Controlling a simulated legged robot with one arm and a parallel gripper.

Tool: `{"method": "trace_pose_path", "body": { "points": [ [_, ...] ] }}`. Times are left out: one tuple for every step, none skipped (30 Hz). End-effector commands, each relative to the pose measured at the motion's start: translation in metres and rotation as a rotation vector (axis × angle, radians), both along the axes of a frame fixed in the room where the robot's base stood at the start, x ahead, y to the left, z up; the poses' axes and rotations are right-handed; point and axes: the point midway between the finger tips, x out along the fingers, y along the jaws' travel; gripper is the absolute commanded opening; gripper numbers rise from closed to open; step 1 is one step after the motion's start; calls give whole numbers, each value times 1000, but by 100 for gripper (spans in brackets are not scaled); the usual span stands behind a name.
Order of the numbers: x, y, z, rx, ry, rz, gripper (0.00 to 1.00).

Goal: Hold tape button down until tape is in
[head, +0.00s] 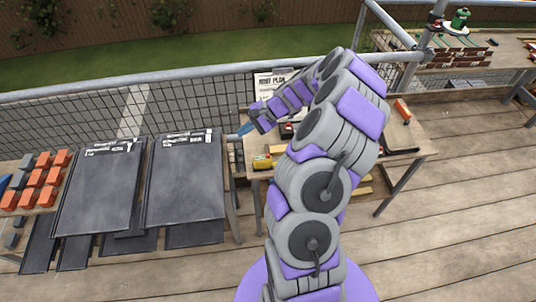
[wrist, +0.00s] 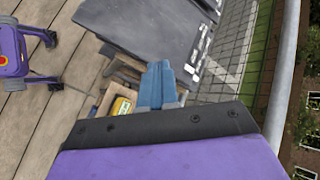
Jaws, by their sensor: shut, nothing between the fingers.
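A small yellow item (head: 262,162), which looks like the tape measure, lies near the left end of the wooden workbench (head: 405,135). It also shows in the wrist view (wrist: 121,107), just left of my fingers. Its button and any pulled-out tape are too small to make out. My gripper (head: 245,129) has blue fingers, shut with nothing between them. In the wrist view my gripper (wrist: 157,84) points past the yellow item. In the head view the fingers are above and left of it, apart from it. My arm hides the bench's middle.
A paper roof plan (head: 272,83) stands at the bench's back. A red-handled tool (head: 402,111) lies at its right. Mesh railing (head: 190,100) runs behind. The decking (head: 460,200) at right is clear.

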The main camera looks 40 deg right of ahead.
Motion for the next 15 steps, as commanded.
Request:
{"method": "trace_pose_path", "body": {
  "points": [
    [-2, -19, -14, 10, 14, -55, 0],
    [-4, -29, -21, 16, 21, -84, 0],
    [-6, -40, -28, 24, 29, -120, 0],
    [-7, -48, -34, 29, 33, -146, 0],
    [-9, -56, -39, 33, 39, -169, 0],
    [-12, -64, -46, 38, 46, -196, 0],
    [-14, -70, -51, 39, 51, -215, 0],
    [-15, -75, -55, 41, 54, -230, 0],
    [-17, -81, -59, 41, 57, -248, 0],
    [-18, -85, -61, 41, 59, -259, 0],
    [-19, -88, -63, 42, 61, -270, 0],
    [-21, -92, -65, 43, 63, -279, 0],
    [-21, -93, -66, 43, 64, -285, 0],
    [-22, -95, -67, 43, 64, -289, 0],
    [-22, -96, -68, 44, 65, -292, 0]
  ]
}}
